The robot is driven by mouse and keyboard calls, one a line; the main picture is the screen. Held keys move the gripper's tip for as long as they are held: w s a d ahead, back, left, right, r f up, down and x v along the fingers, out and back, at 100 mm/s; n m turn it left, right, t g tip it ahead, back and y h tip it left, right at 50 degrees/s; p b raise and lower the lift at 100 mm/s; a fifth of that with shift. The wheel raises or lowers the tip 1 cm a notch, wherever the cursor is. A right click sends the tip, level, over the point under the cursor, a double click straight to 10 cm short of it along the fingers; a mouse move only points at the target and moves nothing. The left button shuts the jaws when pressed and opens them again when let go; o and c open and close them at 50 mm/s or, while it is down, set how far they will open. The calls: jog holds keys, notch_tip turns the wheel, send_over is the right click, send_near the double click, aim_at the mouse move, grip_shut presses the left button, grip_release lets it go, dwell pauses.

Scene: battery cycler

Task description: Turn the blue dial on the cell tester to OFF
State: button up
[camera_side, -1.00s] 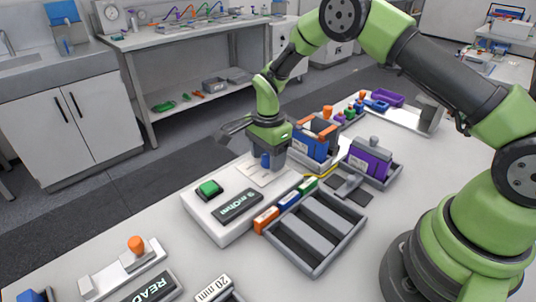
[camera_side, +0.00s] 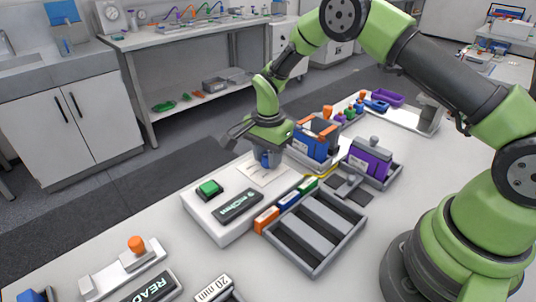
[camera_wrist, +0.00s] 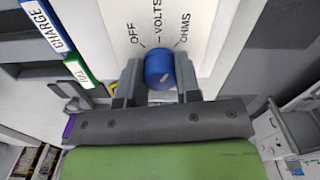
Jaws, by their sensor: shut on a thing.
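The cell tester (camera_side: 206,222) is a white box on the table, with a green button and a dark display. Its blue dial (camera_wrist: 158,68) shows in the wrist view between my two fingers, and partly under my gripper in the side view (camera_side: 265,160). The labels OFF (camera_wrist: 134,33), VOLTS (camera_wrist: 156,20) and OHMS (camera_wrist: 182,31) fan out beyond the dial. My gripper (camera_wrist: 159,79) is shut on the dial, with one finger on each side. A small pale mark shows on the dial's near side. I cannot tell which label the dial points to.
Holders with a blue block (camera_side: 312,146) and a purple block (camera_side: 369,159) stand close behind. An orange-knobbed device (camera_side: 136,247) is at the front left.

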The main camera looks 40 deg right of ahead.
jog(key=n, duration=1.3)
jog(key=shift+n, duration=0.3)
jog(key=shift+w, duration=0.1)
dwell(0.3)
jog(key=o, duration=0.9)
jog(key=shift+o, duration=0.2)
notch_tip(320, 180, up, 10)
